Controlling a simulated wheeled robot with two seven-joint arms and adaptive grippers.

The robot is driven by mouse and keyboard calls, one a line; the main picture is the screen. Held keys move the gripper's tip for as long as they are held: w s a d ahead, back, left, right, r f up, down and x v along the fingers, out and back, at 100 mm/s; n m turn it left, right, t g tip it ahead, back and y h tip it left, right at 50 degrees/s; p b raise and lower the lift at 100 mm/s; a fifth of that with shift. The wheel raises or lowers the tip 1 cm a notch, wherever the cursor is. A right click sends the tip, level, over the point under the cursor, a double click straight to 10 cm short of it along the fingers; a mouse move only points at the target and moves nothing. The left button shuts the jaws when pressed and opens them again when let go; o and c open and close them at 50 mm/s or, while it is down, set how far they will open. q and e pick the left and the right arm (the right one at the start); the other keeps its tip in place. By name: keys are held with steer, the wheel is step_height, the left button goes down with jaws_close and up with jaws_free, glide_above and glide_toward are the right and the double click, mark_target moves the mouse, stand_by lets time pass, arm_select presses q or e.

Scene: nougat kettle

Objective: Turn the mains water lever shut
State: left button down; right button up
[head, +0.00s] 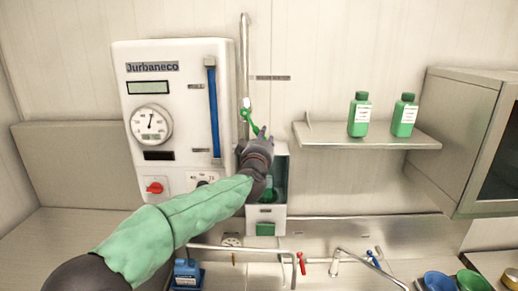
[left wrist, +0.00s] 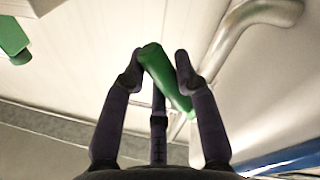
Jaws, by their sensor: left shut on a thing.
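The green lever (head: 249,116) sits on the vertical steel pipe (head: 245,60) on the back wall, and slants down and to the right from the pipe. My left gripper (head: 258,132) is at the lever's lower end. In the left wrist view, the green lever (left wrist: 166,78) lies between the dark fingers of my left gripper (left wrist: 159,62), which are shut on it. The gripper hides the lever's lower end in the head view. My right gripper is not in view.
A white Jurbaneco panel (head: 181,90) with a gauge and red knob (head: 154,188) stands left of the pipe. A white box (head: 280,150) is behind my wrist. A shelf (head: 365,140) with two green bottles is at right. Taps and bowls are below.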

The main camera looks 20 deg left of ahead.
arm_select(q)
steer(key=shift+w+d+r+n, duration=0.1)
steer(key=shift+d+r+n, duration=0.2)
steer(key=shift+n, duration=0.25)
steer(key=shift+w+d+r+n, duration=0.1)
steer(key=shift+d+r+n, duration=0.1)
steer(key=shift+d+n, duration=0.3)
step_height(320, 180, up, 7)
steer(key=d+n+y, duration=0.2)
steer(key=n+y, duration=0.1)
steer(key=n, duration=0.8)
steer(key=shift+w+b, duration=0.3)
steer(key=shift+b, duration=0.05)
steer(key=shift+a+r, duration=0.1)
steer(key=shift+r, duration=0.1)
steer(key=c, duration=1.3)
jaws_free()
steer(key=shift+o, duration=0.5)
steer(key=shift+w+f, duration=0.1)
steer(key=shift+w, duration=0.05)
